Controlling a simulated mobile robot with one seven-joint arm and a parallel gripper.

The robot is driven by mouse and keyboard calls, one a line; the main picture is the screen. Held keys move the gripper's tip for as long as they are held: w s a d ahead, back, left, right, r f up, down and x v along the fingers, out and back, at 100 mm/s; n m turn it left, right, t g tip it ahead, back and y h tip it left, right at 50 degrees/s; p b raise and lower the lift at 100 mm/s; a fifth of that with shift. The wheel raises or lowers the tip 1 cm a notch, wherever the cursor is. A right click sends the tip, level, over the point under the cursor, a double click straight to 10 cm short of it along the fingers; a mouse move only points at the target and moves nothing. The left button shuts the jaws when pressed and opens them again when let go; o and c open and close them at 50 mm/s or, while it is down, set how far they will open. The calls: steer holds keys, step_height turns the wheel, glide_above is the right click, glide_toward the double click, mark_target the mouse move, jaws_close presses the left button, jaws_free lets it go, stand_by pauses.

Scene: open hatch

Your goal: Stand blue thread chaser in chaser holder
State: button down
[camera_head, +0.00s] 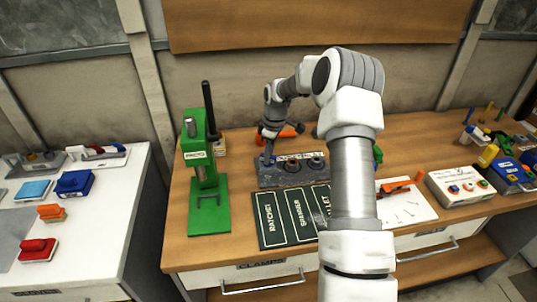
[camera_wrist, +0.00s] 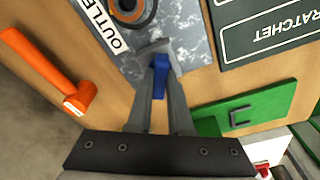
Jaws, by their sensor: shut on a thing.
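My gripper (camera_head: 268,155) is at the left end of a grey speckled block (camera_head: 265,183) on the wooden bench. In the wrist view, my gripper (camera_wrist: 160,62) is shut on the blue thread chaser (camera_wrist: 160,76), which shows as a short blue piece between the fingers. The chaser's lower end is hidden by the fingertips, so I cannot tell whether it touches the block. The block has dark ring-shaped openings and a white label reading "OUTLET" in the wrist view. I cannot tell for certain which thing is the chaser holder.
A green press (camera_head: 208,218) stands left of the block. An orange-handled tool (camera_wrist: 50,72) lies behind it. A dark board (camera_head: 268,226) with tool names lies in front. A pale box (camera_head: 445,200) and a blue box (camera_head: 508,178) stand at the right.

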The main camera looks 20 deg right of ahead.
mark_target(275, 157)
steer(key=c, duration=0.8)
jaws_free()
steer(key=shift+o, duration=0.2)
steer(key=shift+f, duration=0.1)
step_height(275, 157, up, 17)
steer(key=s+d, duration=0.1)
steer(key=shift+s+d+r, duration=0.2)
steer(key=shift+d, duration=0.1)
